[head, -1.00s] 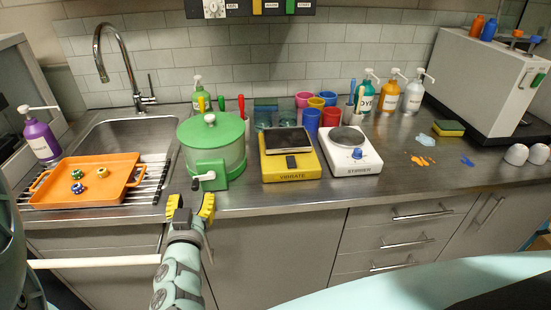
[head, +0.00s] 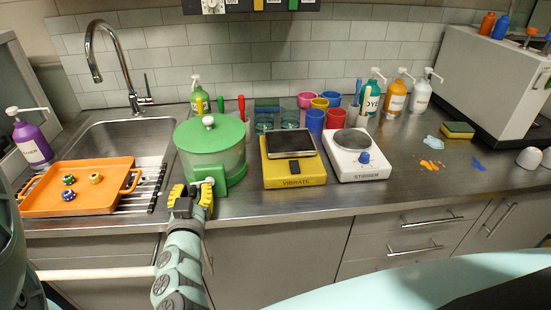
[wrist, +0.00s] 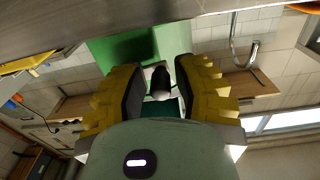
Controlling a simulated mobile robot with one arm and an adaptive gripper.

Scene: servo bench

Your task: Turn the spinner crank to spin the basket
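The salad-spinner-like spinner (head: 211,135) has a green lid with a pale knob, a clear green-tinted body and a green front housing. It stands on the counter near the front edge, right of the sink. In the wrist view, the crank's handle (wrist: 160,78) shows end-on between my two yellow-backed fingers (wrist: 158,88). The fingers are apart, with a visible gap beside the handle. The spinner's green housing (wrist: 122,46) lies just beyond the fingertips. The basket inside cannot be made out.
An orange tray (head: 50,203) with several small round pieces lies left, on a rack by the sink (head: 105,138). The yellow VIBRATE device (head: 291,178) and white STIRRER (head: 358,168) stand right of the spinner. Cups and bottles stand behind.

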